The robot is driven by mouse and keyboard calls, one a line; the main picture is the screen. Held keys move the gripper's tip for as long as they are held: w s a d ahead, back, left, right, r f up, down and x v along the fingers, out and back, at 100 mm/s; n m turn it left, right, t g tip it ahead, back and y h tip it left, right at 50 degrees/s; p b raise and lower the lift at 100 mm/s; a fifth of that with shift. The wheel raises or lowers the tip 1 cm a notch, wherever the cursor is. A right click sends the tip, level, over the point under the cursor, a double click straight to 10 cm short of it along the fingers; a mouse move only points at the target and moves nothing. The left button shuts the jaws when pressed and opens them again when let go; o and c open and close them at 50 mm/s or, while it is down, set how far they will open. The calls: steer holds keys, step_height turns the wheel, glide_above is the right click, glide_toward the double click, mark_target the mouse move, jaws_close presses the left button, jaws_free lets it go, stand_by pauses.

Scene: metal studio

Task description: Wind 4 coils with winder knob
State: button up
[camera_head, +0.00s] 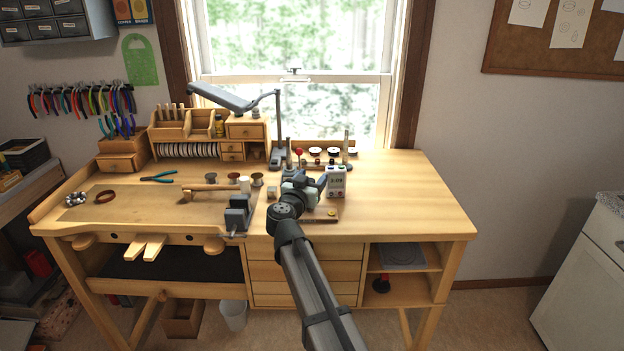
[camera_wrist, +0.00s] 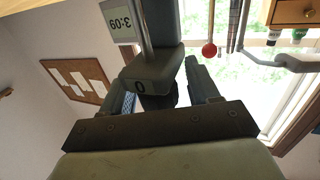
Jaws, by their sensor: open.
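My gripper (camera_head: 302,186) is open over the right-centre of the bench, beside a white box (camera_head: 337,181) with a small display. Its two fingers (camera_wrist: 184,72) show apart in the wrist view. A red ball on a thin rod (camera_head: 298,153) stands behind my gripper. The red ball also shows in the wrist view (camera_wrist: 209,49). I cannot tell whether it is the winder knob. My gripper hides part of the equipment here, and no coil is clearly seen.
A grey vise (camera_head: 238,213) stands at the bench's front edge, left of my gripper. Several small spools (camera_head: 257,180) stand behind it. A lamp (camera_head: 235,98) arches over the back. A wooden board (camera_head: 320,216) lies in front of the white box. The bench's right side is clear.

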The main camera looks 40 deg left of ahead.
steer(key=shift+w, duration=0.15)
steer(key=c, duration=1)
steer(key=shift+o, duration=0.2)
steer(key=shift+a, duration=0.1)
steer(key=shift+h, duration=0.3)
steer(key=shift+m+t+h, duration=0.3)
steer(key=shift+m, duration=0.1)
steer(key=m+h, duration=0.2)
steer(key=h, duration=0.1)
steer(key=shift+w+t, duration=0.15)
steer(key=shift+t, duration=0.25)
steer(key=shift+d+m+h, duration=0.25)
steer(key=shift+m+h, duration=0.2)
steer(key=shift+h, duration=0.25)
steer(key=shift+d+m+h, duration=0.25)
steer(key=shift+m+h, duration=0.2)
steer(key=shift+h, duration=0.25)
